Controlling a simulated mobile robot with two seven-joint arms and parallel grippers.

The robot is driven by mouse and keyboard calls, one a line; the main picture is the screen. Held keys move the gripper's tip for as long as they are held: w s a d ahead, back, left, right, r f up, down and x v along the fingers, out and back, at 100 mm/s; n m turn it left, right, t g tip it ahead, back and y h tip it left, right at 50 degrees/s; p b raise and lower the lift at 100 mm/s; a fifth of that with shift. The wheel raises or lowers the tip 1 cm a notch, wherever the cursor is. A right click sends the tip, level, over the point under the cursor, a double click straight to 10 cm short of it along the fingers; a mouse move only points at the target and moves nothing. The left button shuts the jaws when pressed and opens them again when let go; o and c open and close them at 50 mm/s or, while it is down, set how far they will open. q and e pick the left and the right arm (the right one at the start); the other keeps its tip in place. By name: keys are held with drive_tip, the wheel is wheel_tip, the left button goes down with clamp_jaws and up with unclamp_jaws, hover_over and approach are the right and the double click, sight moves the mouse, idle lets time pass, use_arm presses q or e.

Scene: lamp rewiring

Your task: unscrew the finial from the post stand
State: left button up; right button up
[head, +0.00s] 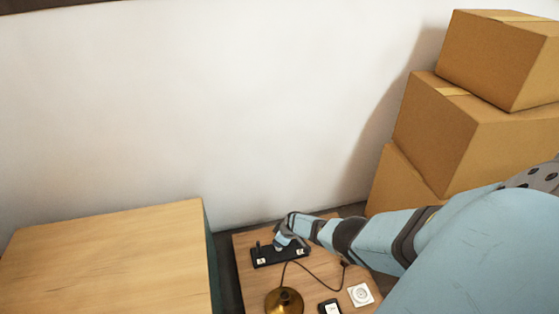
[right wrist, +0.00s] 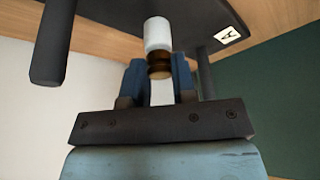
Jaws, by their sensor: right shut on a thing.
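The black post stand (head: 280,257) lies on the small wooden table in the head view, with a dark post at its left end. In the right wrist view its dark base (right wrist: 115,12) fills the top, with a label "A" and a dark post on either side. My right gripper (right wrist: 158,66) has its blue fingers on both sides of a small brass-brown piece, which appears to be the finial (right wrist: 159,71). A white cylinder (right wrist: 157,34) adjoins this piece on the stand side. In the head view my right gripper (head: 283,241) hides this spot. My left gripper is out of view.
A brass lamp base (head: 284,301), a dark cord, a small black device (head: 329,307) and a white socket plate (head: 360,295) are on the small table (head: 241,272). A larger wooden surface (head: 105,255) is at left, bare. Cardboard boxes (head: 435,130) are stacked at right.

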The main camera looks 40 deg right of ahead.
drive_tip(key=shift+s, duration=0.1)
drive_tip(key=o, duration=1)
drive_tip(key=shift+r+m+p, duration=0.15)
drive_tip(key=shift+m+p, duration=0.4)
drive_tip(key=shift+m, duration=0.05)
drive_tip(key=m+h+p, duration=0.1)
drive_tip(key=m, duration=0.1)
drive_tip(key=shift+a+m+h, duration=0.15)
drive_tip(key=shift+m+h, duration=0.15)
drive_tip(key=m+h, duration=0.1)
drive_tip(key=m, duration=0.1)
drive_tip(key=shift+m, duration=1)
drive_tip(key=shift+a+h, duration=0.1)
drive_tip(key=shift+h, duration=0.2)
